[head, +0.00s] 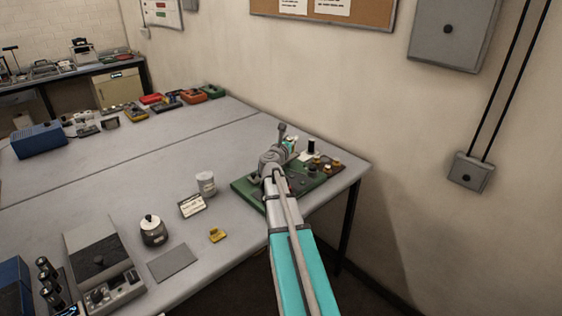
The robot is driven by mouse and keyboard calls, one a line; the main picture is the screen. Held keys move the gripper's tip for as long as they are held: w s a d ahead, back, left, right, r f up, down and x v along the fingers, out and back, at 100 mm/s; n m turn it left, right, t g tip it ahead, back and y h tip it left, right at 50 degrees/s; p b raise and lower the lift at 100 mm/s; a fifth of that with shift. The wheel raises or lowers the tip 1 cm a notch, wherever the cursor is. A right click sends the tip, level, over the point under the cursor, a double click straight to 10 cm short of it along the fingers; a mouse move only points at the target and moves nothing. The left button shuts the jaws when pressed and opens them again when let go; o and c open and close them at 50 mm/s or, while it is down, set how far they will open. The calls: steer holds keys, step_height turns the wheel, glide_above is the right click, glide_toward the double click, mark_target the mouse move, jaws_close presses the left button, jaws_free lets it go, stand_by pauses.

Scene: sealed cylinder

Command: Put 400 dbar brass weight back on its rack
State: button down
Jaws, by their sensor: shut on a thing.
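A green board (246,193) lies at the right end of the grey table, with small dark and brass pieces on it. Small brass weights (326,164) stand near its right end; I cannot read any marking, so I cannot tell which is the 400 dbar one. My gripper (291,153) is over the far side of this board, mostly hidden behind my own wrist. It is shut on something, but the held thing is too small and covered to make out. I cannot tell whether it touches the board.
A grey-white cup (206,184), a label card (192,206), a dark pot (152,230) and a small yellow piece (217,235) stand left of the board. A black cylinder (311,147) stands behind it. The wall is close on the right. The table's middle is clear.

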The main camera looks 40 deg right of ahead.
steer(key=shift+w+d+f+b, duration=0.8)
steer(key=shift+w+f+b, duration=0.7)
steer(key=shift+w, duration=0.55)
steer(key=shift+w+d+f+b, duration=0.85)
steer(key=shift+w+f+b, duration=0.7)
steer(key=shift+w, duration=0.5)
steer(key=shift+w+d+f+b, duration=0.8)
steer(key=shift+w+f+b, duration=0.7)
steer(key=shift+w, duration=0.55)
steer(key=shift+w+d+f+b, duration=0.2)
steer(key=shift+w+f+b, duration=0.25)
steer(key=shift+f+b, duration=0.25)
steer(key=shift+s+f+b, duration=0.1)
steer(key=shift+f+b, duration=0.95)
steer(key=shift+b, duration=0.05)
steer(key=shift+f, duration=0.2)
